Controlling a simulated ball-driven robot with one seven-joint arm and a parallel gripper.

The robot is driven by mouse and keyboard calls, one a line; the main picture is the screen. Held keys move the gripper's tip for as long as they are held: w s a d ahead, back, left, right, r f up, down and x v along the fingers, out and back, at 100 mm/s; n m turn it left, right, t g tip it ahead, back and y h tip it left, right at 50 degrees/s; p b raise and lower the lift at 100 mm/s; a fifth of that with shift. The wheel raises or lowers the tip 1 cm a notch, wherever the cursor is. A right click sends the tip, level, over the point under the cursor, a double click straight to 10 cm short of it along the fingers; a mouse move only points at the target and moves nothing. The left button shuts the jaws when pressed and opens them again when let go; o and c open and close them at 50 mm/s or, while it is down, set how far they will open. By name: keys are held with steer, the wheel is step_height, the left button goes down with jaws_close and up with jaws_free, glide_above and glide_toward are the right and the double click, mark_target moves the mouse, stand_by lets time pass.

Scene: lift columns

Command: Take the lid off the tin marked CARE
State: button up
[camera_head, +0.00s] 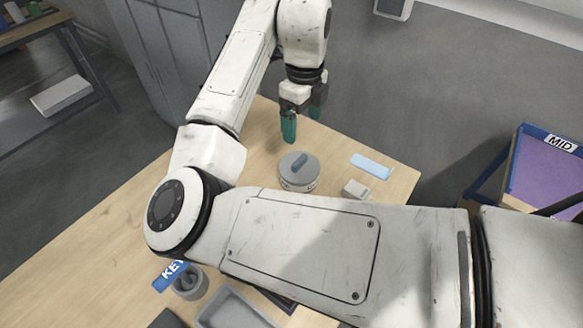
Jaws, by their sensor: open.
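A round tin (297,185) stands upright on the wooden table (130,212). Its grey lid (288,163) has a raised bar handle (300,159) and sits on it. Marking shows on the tin's side, but it is too small to read. My gripper (303,117) is open, with teal fingertips pointing down, behind and above the tin. It is apart from the lid, with nothing seen between the fingers. A second round grey container (190,286) stands at the lower left beside a blue sign reading KEY, partly cut off by my arm.
My arm crosses the foreground and hides much of the table. A small pale block (355,189) and a light blue flat piece (371,166) lie right of the tin. A grey tray (236,308) is at the bottom. A blue-framed MID rack (545,170) stands right. The table's left is clear.

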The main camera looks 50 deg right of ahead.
steer(key=f, duration=0.2)
glide_above(298, 159)
steer(key=f, duration=0.4)
steer(key=shift+w+d+f, duration=0.25)
steer(key=shift+d+f, duration=0.1)
steer(key=shift+s+a+f+p, duration=0.15)
steer(key=shift+f+p, duration=0.25)
steer(key=shift+f, duration=0.95)
steer(key=shift+a+f+p, duration=0.15)
steer(key=shift+f+p, duration=0.25)
steer(key=shift+f, duration=0.95)
steer(key=c, duration=1.1)
steer(key=shift+r, duration=0.15)
steer(key=shift+c, duration=0.2)
